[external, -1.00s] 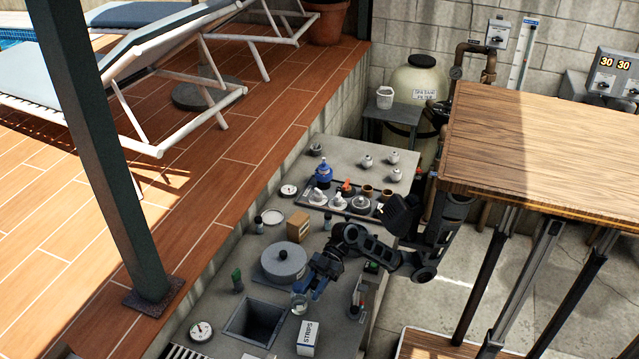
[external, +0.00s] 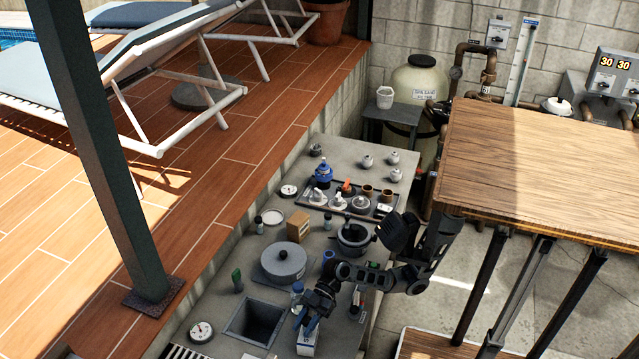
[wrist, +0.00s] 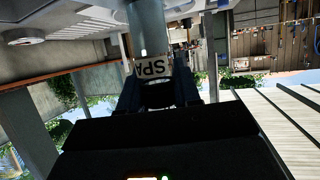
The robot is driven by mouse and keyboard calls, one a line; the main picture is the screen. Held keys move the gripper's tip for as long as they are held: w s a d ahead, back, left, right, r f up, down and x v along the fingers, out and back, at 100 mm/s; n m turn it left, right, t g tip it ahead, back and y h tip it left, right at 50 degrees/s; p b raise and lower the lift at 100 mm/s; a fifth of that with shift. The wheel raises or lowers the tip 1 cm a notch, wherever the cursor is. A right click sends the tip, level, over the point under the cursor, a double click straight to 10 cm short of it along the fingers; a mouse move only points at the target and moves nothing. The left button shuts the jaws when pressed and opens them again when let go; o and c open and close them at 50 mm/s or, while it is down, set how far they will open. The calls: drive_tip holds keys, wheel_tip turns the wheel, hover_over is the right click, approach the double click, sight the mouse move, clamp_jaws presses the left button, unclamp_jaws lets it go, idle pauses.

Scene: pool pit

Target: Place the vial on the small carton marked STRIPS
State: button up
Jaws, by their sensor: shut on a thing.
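The vial (wrist: 149,35), a pale grey-blue cylinder with a white label reading SPA, is between the two dark blue fingers of my gripper in the wrist view. My gripper (external: 307,322) is shut on it. In the external view the gripper is low over the front of the counter, right above the small white STRIPS carton (external: 307,346). The gripper covers the carton's top and most of its lettering. I cannot make out the vial in the external view, nor tell whether it touches the carton.
A square sink opening (external: 255,322) lies left of the carton. A small bottle (external: 297,291) stands just behind the gripper. A dial gauge (external: 201,330) is at the left.

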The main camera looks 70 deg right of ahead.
drive_tip(key=o, duration=1)
drive_tip(key=shift+o, duration=0.2)
drive_tip(key=shift+r, duration=0.2)
drive_tip(key=b+v, duration=0.1)
drive_tip(key=v, duration=1.1)
drive_tip(key=shift+f, duration=0.15)
drive_tip(key=shift+d, duration=0.1)
